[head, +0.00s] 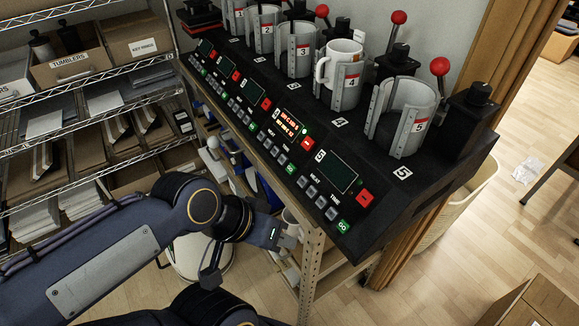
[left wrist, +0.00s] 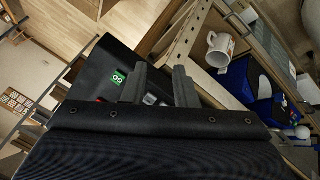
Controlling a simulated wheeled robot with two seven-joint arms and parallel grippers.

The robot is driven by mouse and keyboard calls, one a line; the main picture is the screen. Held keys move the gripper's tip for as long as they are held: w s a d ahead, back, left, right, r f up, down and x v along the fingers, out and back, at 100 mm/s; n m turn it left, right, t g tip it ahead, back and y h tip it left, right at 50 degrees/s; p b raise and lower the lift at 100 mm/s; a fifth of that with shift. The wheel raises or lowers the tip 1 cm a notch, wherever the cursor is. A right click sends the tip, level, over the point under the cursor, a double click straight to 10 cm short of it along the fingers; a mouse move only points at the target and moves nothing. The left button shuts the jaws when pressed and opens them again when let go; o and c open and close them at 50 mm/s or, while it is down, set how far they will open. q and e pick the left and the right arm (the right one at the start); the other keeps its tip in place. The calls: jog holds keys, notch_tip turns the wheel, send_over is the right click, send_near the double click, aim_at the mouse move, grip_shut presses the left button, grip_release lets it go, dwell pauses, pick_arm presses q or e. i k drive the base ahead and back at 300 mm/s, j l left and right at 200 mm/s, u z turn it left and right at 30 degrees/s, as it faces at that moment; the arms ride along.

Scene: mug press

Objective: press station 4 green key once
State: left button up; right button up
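The station 4 green key (head: 291,168) is a small green square at the lower end of station 4's key row in the head view. Station 4's display (head: 290,122) is lit with orange text, and its red key (head: 307,143) is beside it. A white mug (head: 337,63) sits in press 4. My left gripper (head: 288,243) is below the front edge of the console, apart from the keys. In the left wrist view its two fingers (left wrist: 160,87) are apart with nothing held. One green key (left wrist: 118,78) shows beside a finger there, apparently station 5's. My right gripper is not seen.
Station 5's green key (head: 344,226) is near the console's right front corner. A metal shelf post (head: 312,265) stands under the console near my left gripper. A white mug (left wrist: 219,49) stands on the shelf below. Shelves with boxes (head: 72,62) are at left.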

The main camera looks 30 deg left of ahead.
aim_at(291, 168)
jog(key=k+j+z, duration=0.1)
jog(key=k+j, duration=0.7)
